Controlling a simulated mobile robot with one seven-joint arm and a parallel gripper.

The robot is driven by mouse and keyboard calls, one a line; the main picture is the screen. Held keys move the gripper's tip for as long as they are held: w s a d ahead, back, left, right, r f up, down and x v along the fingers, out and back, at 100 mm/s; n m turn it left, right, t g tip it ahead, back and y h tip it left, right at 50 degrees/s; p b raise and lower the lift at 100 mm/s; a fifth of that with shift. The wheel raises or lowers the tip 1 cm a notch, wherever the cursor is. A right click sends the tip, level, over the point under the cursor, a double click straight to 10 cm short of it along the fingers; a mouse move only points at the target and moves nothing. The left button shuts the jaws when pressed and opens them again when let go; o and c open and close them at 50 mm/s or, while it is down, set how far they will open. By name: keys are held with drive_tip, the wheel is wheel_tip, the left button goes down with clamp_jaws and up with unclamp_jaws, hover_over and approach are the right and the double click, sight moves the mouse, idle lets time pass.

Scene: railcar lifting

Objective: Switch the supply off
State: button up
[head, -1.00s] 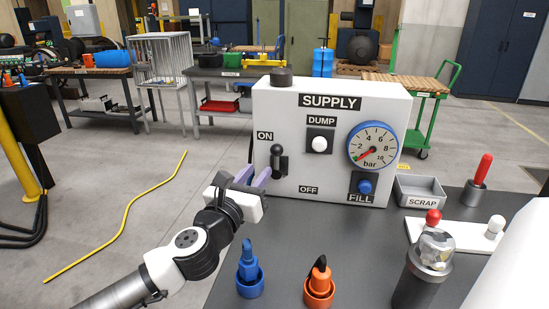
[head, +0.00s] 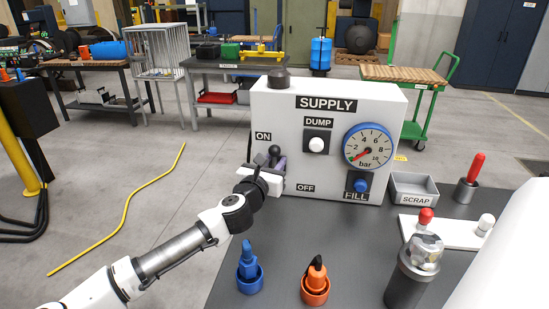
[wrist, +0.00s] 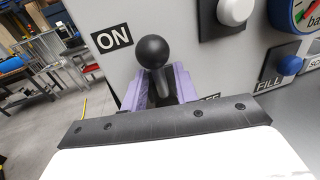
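The white supply box (head: 300,125) stands on the dark table. Its black lever (head: 274,151) sits at the left of the front, with its ball knob up, just below the ON label (head: 263,136). The OFF label (head: 305,188) is lower right. In the wrist view the knob (wrist: 152,52) rises between the two purple fingers. My gripper (head: 272,170) is at the lever, its fingers apart on either side of the stem. A gap shows beside the stem, so it looks open. The gripper hides the lever's lower part in the head view.
A white DUMP button (head: 316,145), a pressure gauge (head: 368,146) and a blue FILL knob (head: 361,185) are right of the lever. Blue (head: 249,275) and orange (head: 315,285) fittings stand at the table front. A SCRAP tray (head: 413,188) is at right.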

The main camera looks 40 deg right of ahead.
drive_tip(key=shift+w+d, duration=0.2)
drive_tip(key=shift+d, duration=0.2)
drive_tip(key=shift+c, duration=0.2)
clamp_jaws()
